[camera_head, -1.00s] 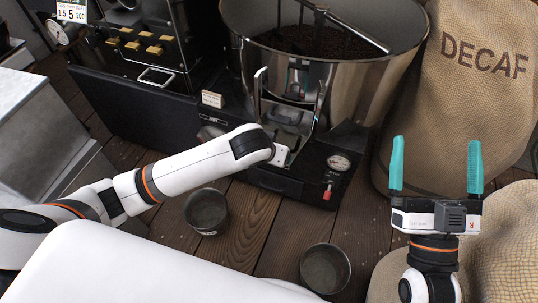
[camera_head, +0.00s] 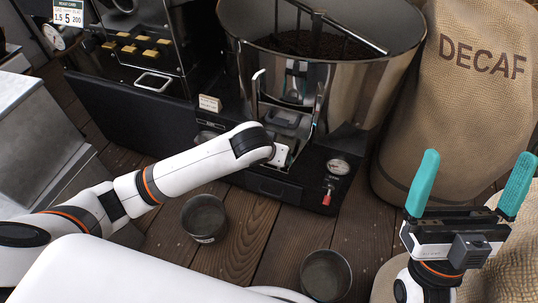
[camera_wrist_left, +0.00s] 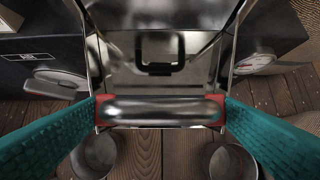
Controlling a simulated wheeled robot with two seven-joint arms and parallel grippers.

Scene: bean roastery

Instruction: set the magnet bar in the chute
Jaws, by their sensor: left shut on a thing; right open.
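The magnet bar (camera_wrist_left: 163,110) is a shiny metal cylinder with red ends, lying level between the teal fingers in the left wrist view. My left gripper (camera_wrist_left: 162,118) is shut on it by its ends. The bar lies across the front of the metal chute (camera_wrist_left: 195,70), whose side walls flank it; I cannot tell whether it touches the chute. In the head view the chute (camera_head: 286,116) stands below the big drum, and my left wrist covers its lower part and hides the bar. My right gripper (camera_head: 468,189) is open and empty at the right.
A steel drum of dark beans (camera_head: 350,80) rises behind the chute. A gauge (camera_head: 338,167) with a red-tipped valve sits right of it. Two metal cups (camera_head: 203,217) and (camera_head: 326,274) stand on the plank floor. A DECAF sack (camera_head: 455,110) fills the right back.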

